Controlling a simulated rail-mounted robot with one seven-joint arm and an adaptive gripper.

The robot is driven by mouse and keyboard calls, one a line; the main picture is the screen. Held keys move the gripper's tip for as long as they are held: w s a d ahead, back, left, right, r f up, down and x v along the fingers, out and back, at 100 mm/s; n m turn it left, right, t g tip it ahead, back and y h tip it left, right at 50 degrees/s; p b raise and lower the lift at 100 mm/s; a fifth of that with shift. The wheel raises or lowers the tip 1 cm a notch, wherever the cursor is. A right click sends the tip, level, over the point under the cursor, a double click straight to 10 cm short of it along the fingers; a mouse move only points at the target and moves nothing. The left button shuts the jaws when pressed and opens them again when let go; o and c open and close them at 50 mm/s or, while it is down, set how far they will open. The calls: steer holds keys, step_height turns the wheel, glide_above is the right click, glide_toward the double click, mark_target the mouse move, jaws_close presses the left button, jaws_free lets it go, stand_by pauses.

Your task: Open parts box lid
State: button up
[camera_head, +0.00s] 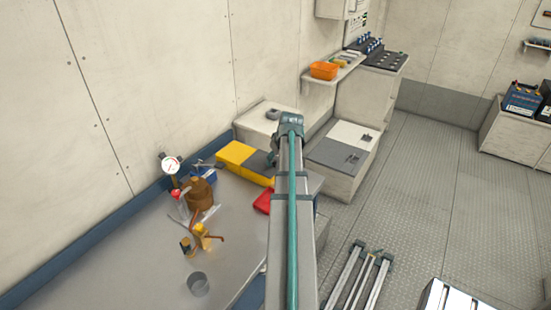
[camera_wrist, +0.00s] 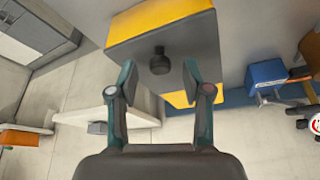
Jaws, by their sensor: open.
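The yellow and grey parts box (camera_head: 236,152) sits at the far end of the workbench, just left of my arm in the head view. In the wrist view the box (camera_wrist: 170,18) shows yellow parts either side of a grey panel (camera_wrist: 195,45), which looks like its lid and appears shut. A dark round knob (camera_wrist: 160,63) stands on the grey panel. My gripper (camera_wrist: 160,78) is open, with its fingertips on either side of the knob and visible gaps on both sides. In the head view my arm hides most of the gripper.
On the workbench (camera_head: 130,265) are a brown pot (camera_head: 199,194), a pressure gauge (camera_head: 170,164), a grey cup (camera_head: 198,284) and a red item (camera_head: 263,201). An orange bin (camera_head: 324,70) stands on a wall shelf. The floor at right (camera_head: 430,180) is mostly clear.

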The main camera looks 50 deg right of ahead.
steer(key=shift+w+f, duration=0.1)
steer(key=shift+f, duration=0.15)
jaws_close()
stand_by(0.3)
